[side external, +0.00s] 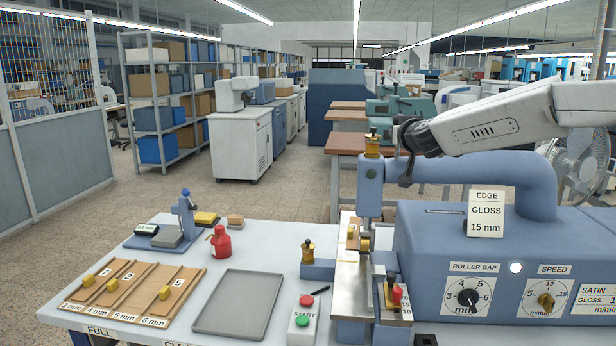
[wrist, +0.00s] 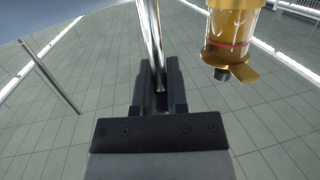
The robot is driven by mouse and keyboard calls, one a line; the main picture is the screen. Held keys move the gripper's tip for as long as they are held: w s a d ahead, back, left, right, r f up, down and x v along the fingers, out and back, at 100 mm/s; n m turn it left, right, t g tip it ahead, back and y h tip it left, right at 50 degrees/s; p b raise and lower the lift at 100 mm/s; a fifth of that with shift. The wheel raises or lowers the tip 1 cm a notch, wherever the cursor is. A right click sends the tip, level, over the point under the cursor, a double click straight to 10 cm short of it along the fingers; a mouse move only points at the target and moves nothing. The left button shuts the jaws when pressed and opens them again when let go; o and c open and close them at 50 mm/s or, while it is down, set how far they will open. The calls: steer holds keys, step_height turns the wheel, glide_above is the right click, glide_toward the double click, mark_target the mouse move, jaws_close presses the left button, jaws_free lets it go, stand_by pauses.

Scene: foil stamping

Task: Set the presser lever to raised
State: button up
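My gripper (side external: 406,178) is at the top of the blue stamping machine, just right of its press head (side external: 370,190). In the wrist view, the dark fingers of my gripper (wrist: 158,98) are close together on both sides of a bright metal rod, which looks like the presser lever (wrist: 152,40). The rod runs up and away from between the fingers, with its near end hidden by them. In the side view the lever cannot be made out clearly behind my gripper, so its position is hard to read.
An amber oil cup (side external: 372,141) tops the press head, close to my gripper; an amber cup (wrist: 232,42) is at upper right in the wrist view. The machine's curved blue arm (side external: 500,172) lies below my arm. A grey tray (side external: 238,302) is empty on the table.

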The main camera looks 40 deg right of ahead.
steer(key=o, duration=0.3)
steer(key=shift+r, duration=0.3)
steer(key=shift+o, duration=0.2)
steer(key=shift+f, duration=0.2)
steer(key=v, duration=0.7)
steer(key=shift+s+a, duration=0.2)
steer(key=shift+s, duration=0.15)
